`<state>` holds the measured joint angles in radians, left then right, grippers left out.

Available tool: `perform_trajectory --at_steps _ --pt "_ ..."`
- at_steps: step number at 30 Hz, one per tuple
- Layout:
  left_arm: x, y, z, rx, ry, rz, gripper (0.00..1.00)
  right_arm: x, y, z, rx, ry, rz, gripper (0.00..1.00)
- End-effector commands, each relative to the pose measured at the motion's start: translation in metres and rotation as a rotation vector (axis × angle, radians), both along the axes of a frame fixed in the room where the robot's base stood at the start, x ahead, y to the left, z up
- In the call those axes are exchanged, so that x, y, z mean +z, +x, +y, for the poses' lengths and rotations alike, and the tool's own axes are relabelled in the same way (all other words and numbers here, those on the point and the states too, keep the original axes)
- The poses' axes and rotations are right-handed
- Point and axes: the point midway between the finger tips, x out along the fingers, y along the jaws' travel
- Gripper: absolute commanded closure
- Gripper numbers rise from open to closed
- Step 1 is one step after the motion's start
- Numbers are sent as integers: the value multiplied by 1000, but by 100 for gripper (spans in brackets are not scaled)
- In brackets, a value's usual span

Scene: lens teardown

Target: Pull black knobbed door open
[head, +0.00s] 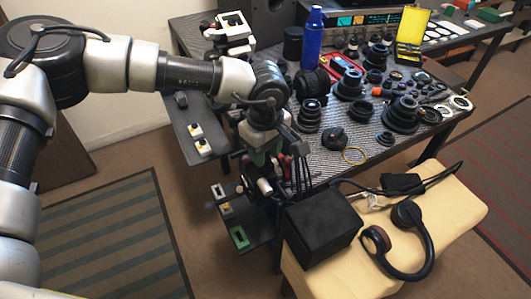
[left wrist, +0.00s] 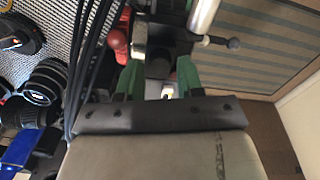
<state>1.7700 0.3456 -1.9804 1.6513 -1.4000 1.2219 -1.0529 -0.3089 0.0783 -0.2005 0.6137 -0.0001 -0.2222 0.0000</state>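I cannot make out a black door with a knob for certain in either view. A plain black box (head: 322,228) stands on the cream bench, with no knob visible on the faces I see. My left gripper (head: 262,156) points down at the table's near left corner, above and left of the box. In the left wrist view its two green fingers (left wrist: 159,80) stand apart. Dark metal hardware with a ball-ended bar (left wrist: 218,41) shows beyond them; whether they touch it I cannot tell. My right gripper is out of view.
The dark patterned table (head: 375,152) is crowded with lens parts, a blue bottle (head: 311,40) and a yellow case (head: 412,36). Headphones (head: 408,240) and cables lie on the cream bench (head: 455,207). A striped rug (head: 110,240) covers open floor at left.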

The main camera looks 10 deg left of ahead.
Motion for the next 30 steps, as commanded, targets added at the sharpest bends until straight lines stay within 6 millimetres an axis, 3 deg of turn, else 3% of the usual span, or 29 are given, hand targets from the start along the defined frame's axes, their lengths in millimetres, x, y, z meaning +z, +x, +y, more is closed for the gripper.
perform_trajectory --at_steps 5,14,21,30 --pt "-14 0 0 -1 -1 -1 63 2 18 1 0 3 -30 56" --pt "-16 0 0 -1 -1 -1 63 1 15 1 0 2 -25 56" --pt "-16 0 0 -1 -1 -1 98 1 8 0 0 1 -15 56" --pt "-14 2 2 4 -30 43 98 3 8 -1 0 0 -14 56"
